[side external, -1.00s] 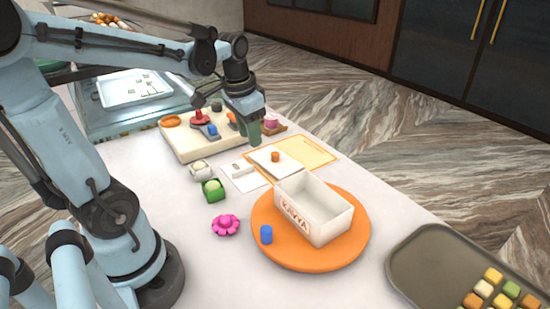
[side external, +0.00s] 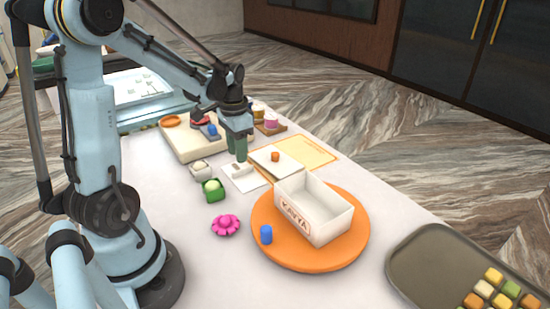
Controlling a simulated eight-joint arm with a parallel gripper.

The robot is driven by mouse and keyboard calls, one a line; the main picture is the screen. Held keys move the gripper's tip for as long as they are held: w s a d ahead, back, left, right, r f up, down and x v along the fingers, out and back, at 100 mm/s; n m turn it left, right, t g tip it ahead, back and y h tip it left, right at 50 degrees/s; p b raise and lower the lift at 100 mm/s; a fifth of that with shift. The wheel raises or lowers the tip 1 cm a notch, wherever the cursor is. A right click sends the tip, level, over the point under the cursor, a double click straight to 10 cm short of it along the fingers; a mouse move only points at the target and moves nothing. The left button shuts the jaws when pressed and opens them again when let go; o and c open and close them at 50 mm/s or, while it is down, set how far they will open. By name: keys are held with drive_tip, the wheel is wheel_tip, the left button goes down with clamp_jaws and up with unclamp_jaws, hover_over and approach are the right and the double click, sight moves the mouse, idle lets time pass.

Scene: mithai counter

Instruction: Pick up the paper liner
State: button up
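A thin white paper sheet (side external: 254,184) lies flat on the counter, left of the white box; I take it as the paper liner. A second white sheet or pad (side external: 290,166) with a small orange piece (side external: 275,157) on it lies just to its right, so which is the liner is not certain. My gripper (side external: 237,155) points down with green fingers just above the far edge of the first sheet. The two fingers appear apart with nothing visible between them. Whether the tips touch the sheet cannot be told.
A green cup (side external: 212,190), a pink flower dish (side external: 226,225) and a cream board (side external: 190,150) stand nearby. A metal tray (side external: 415,265) with sweets is at front right.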

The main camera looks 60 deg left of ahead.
sight(239, 166)
drive_tip(key=shift+f, duration=2.75)
drive_tip(key=shift+c, duration=0.4)
clamp_jaws()
